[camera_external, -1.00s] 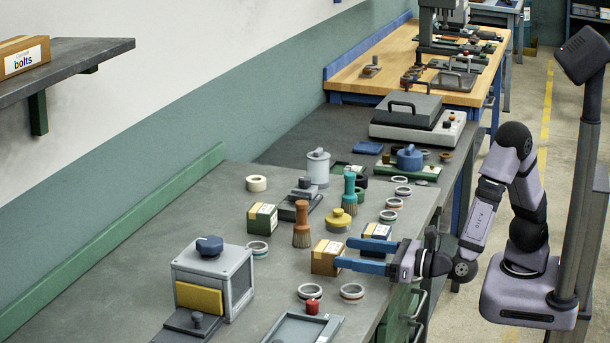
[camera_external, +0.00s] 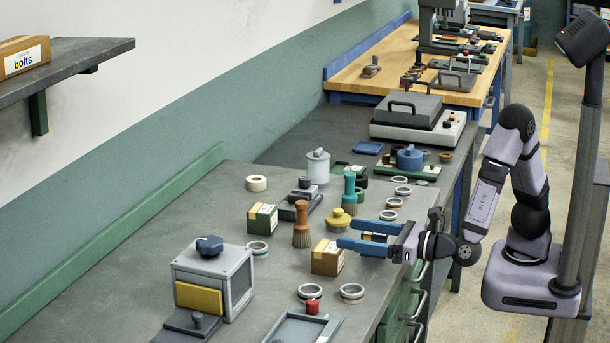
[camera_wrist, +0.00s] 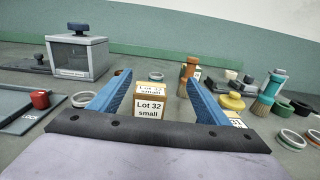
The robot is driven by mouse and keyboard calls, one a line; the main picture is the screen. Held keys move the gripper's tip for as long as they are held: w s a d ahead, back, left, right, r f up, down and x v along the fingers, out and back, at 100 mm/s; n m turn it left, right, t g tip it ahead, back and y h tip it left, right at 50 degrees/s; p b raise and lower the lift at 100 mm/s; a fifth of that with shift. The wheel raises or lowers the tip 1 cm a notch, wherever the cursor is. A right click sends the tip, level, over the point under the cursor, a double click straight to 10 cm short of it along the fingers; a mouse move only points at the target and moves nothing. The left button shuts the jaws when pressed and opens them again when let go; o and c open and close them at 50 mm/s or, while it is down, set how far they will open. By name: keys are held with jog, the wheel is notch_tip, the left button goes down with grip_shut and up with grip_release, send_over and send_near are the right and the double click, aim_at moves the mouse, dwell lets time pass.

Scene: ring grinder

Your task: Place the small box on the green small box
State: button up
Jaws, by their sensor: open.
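The small brown cardboard box (camera_external: 327,258) stands on the bench, with a white label. In the wrist view the small box (camera_wrist: 150,103) reads "Lot 32 small" and stands ahead, between the lines of the two fingers. The green small box (camera_external: 262,218) stands farther back and left on the bench, with a clear top. My gripper (camera_external: 349,234) is open and empty, its blue fingers pointing left over the bench edge. Its fingers also show in the wrist view (camera_wrist: 158,80). Another labelled box (camera_external: 377,231) is partly hidden behind the fingers.
An orange-handled brush (camera_external: 302,225) stands between the two boxes, with a yellow knobbed part (camera_external: 338,220) and a teal brush (camera_external: 349,192) nearby. Rings (camera_external: 352,292) lie in front. A grey machine box (camera_external: 213,277) stands at left. Bare bench lies left of the green box.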

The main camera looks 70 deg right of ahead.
notch_tip(320, 180, up, 6)
jog(key=w+d+m+p, duration=0.1)
jog(key=p, duration=0.3)
jog(key=n+g, duration=0.1)
jog(key=g, duration=0.3)
send_near(328, 255)
jog(key=w+d, duration=0.1)
jog(key=w+d+f, duration=0.1)
jog(key=w+d, duration=0.1)
jog(key=w, duration=0.1)
jog(key=shift+d+f+b, duration=0.1)
jog(key=shift+f+b, duration=0.25)
jog(key=shift+s+f+g+y, duration=0.1)
jog(key=shift+f+g+y, duration=0.15)
jog(key=shift+g+y, duration=0.05)
jog(key=shift+f+p+x, duration=0.2)
jog(key=shift+p+x, duration=0.5)
jog(key=shift+x, duration=3)
jog(key=shift+s+d, duration=0.1)
jog(key=shift+d, duration=0.05)
jog(key=shift+c, duration=0.6)
jog(key=shift+r, duration=0.1)
jog(key=c, duration=1.4)
jog(key=shift+r, duration=0.1)
